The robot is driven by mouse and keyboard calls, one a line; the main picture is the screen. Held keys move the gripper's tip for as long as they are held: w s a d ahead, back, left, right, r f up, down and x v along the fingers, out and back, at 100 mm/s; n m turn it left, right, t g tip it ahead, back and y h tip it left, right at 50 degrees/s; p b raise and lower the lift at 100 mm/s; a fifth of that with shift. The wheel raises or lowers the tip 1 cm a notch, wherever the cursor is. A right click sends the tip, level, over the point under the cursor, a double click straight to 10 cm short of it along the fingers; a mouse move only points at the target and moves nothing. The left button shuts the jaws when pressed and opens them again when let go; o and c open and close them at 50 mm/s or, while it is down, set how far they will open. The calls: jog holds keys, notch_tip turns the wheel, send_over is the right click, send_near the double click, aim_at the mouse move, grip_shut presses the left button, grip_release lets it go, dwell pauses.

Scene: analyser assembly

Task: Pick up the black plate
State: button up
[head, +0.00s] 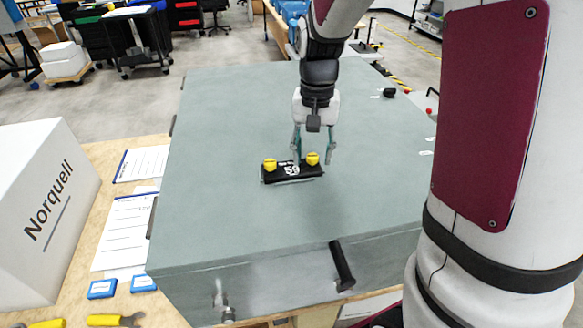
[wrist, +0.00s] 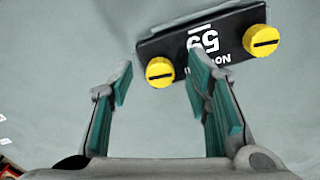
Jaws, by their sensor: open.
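The black plate (head: 291,173) lies on top of the grey-green analyser housing (head: 230,120) in the head view. It bears a white "59" and has a yellow slotted knob near each end. The plate also shows at the upper right of the wrist view (wrist: 226,42), with its left knob (wrist: 160,72) and right knob (wrist: 261,41). My gripper (head: 314,160) is open and empty, with teal finger pads, just above and beside the plate. In the wrist view my gripper (wrist: 157,82) sits left of the plate's middle. One finger overlaps the plate's near edge; the other is clear of it. Contact cannot be told.
A white "Norquell" box (head: 45,215) stands at the left on the wooden table, beside printed sheets (head: 125,230). Blue items (head: 102,289) and yellow-handled tools (head: 110,320) lie at the front left. A black handle (head: 342,266) sticks out of the housing's front. The housing top around the plate is mostly clear.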

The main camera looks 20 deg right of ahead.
jog(key=shift+f, duration=0.35)
grip_shut()
jog(key=shift+r, duration=0.1)
